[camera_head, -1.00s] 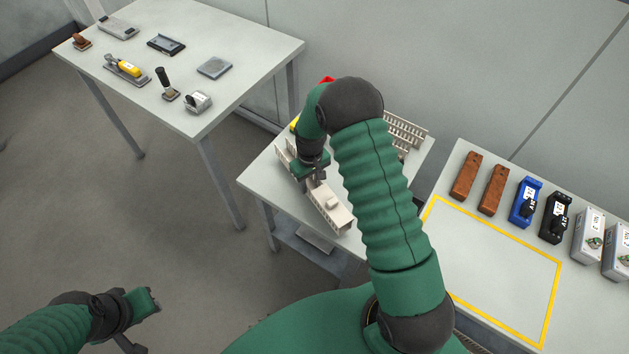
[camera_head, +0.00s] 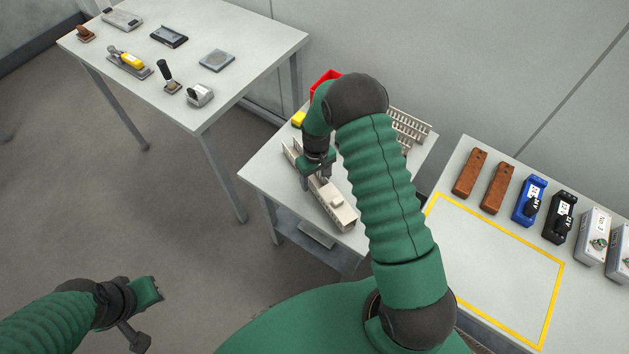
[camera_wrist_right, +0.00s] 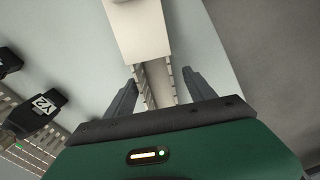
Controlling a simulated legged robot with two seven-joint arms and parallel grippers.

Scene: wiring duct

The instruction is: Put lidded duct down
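The lidded duct (camera_head: 338,205) is pale, with a solid lid over its near part and an open slotted stretch. It lies on the small middle table (camera_head: 262,172). In the right wrist view, its lid (camera_wrist_right: 138,30) points away from the gripper. My right gripper (camera_head: 315,176) is over the duct's open stretch. In the wrist view, its fingers (camera_wrist_right: 160,88) stand apart, one on each side of the slotted walls, with gaps showing. My left gripper (camera_head: 145,308) is away from the tables, over the floor at the lower left; its opening does not show clearly.
More slotted duct (camera_head: 408,128) lies behind my right arm, with a red bin (camera_head: 324,80) at the back. In the wrist view, a black labelled device (camera_wrist_right: 42,108) is at left. The right table has a yellow outlined area (camera_head: 495,262) and several devices. Tools lie on the left table.

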